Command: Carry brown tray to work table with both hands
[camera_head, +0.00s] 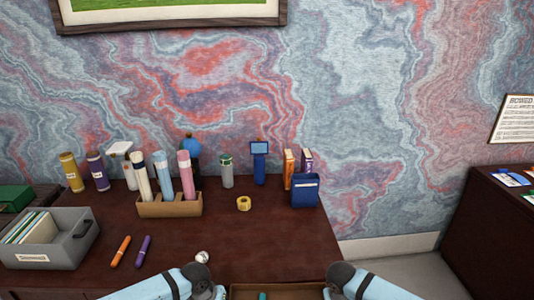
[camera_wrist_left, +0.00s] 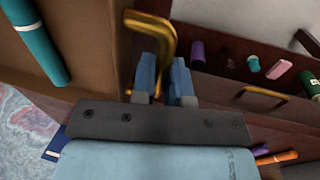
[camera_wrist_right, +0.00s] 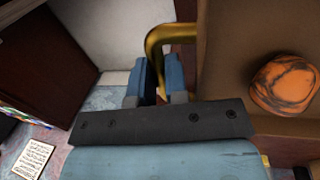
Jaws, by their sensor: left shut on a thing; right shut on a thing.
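The brown tray (camera_head: 275,290) shows at the bottom edge of the head view, mostly cut off, at the front edge of a dark red-brown table (camera_head: 170,235). A teal marker (camera_wrist_left: 37,40) lies in it in the left wrist view. An orange, dark-veined round thing (camera_wrist_right: 284,84) is in it in the right wrist view. My left gripper (camera_wrist_left: 165,75) is shut on the tray's gold handle (camera_wrist_left: 152,28). My right gripper (camera_wrist_right: 153,75) is shut on the other gold handle (camera_wrist_right: 160,36). Both fingertips are hidden in the head view.
A wooden holder (camera_head: 170,208) with rolled tubes, a yellow tape roll (camera_head: 244,203), a blue box (camera_head: 305,191) and a grey file box (camera_head: 55,245) stand on the table. Orange (camera_head: 120,251) and purple (camera_head: 143,251) markers lie nearer. The table's front right is largely clear.

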